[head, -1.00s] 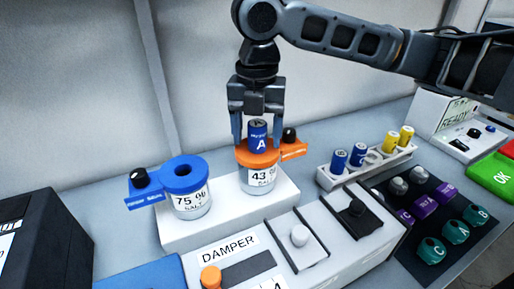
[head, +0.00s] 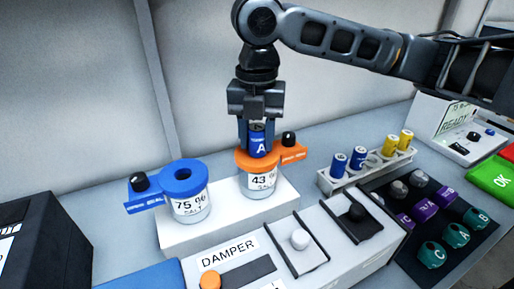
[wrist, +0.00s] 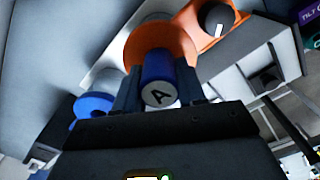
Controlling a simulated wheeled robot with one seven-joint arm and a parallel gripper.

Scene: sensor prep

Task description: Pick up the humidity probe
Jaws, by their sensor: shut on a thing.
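The humidity probe (head: 258,143) is a blue cylinder marked A, standing upright in the orange-topped 43 % salt jar (head: 262,180). Its lower part is hidden in the jar's collar. My gripper (head: 258,138) points down over the jar and its fingers are shut on the probe's sides. The wrist view shows the probe's top (wrist: 159,92) between the two fingers, with the orange collar (wrist: 140,45) around it.
A blue-topped 75 % salt jar (head: 188,192) with an empty hole stands to the left on the same white block (head: 228,222). A rack (head: 366,172) of blue and yellow cylinders is at right. The damper panel (head: 300,258) lies in front.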

